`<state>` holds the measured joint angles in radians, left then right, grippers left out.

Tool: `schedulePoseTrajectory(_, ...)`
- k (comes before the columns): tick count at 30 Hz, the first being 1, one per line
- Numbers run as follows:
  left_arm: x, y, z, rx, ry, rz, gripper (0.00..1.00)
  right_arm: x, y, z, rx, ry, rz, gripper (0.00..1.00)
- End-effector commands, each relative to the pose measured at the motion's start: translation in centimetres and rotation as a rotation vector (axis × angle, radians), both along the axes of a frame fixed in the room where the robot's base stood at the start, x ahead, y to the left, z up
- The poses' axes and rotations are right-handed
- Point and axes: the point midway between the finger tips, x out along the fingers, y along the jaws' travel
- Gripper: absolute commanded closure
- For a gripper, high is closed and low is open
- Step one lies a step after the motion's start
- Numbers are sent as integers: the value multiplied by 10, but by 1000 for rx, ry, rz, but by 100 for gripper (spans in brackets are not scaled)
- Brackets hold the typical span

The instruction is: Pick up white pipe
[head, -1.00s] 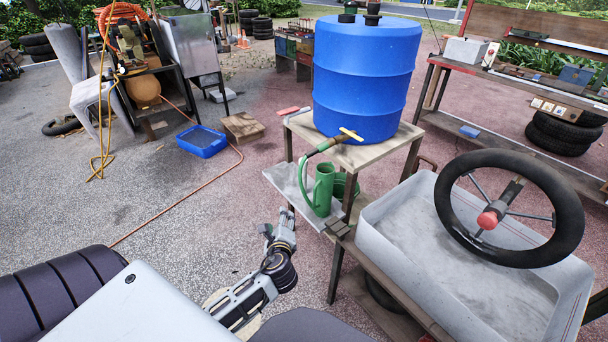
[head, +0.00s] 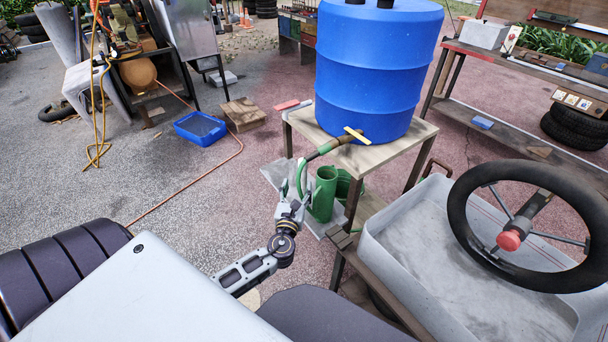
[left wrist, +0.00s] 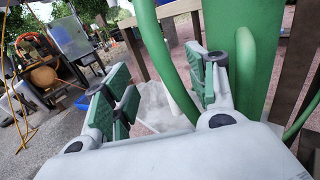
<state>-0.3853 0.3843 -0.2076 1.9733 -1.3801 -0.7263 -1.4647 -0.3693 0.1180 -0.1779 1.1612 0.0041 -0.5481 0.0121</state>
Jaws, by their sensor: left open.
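A thin white length, which looks like the white pipe (left wrist: 178,92), shows between my fingers in the left wrist view, beyond them and beside a green hose (left wrist: 152,42). In the head view I cannot clearly pick it out; the gripper and hose crowd that spot. My right gripper is not in view.
A grey tub (head: 440,250) with a steering wheel (head: 455,235) is at right. A blue tray (head: 190,133) lies on open ground at left.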

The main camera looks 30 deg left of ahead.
Motion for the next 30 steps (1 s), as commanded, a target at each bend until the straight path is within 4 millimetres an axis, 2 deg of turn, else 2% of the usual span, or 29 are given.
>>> schedulePoseTrajectory(16,5,2,0,5,0,-2,43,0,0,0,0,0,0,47)
schedulePoseTrajectory(30,43,17,0,5,0,-1,43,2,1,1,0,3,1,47)
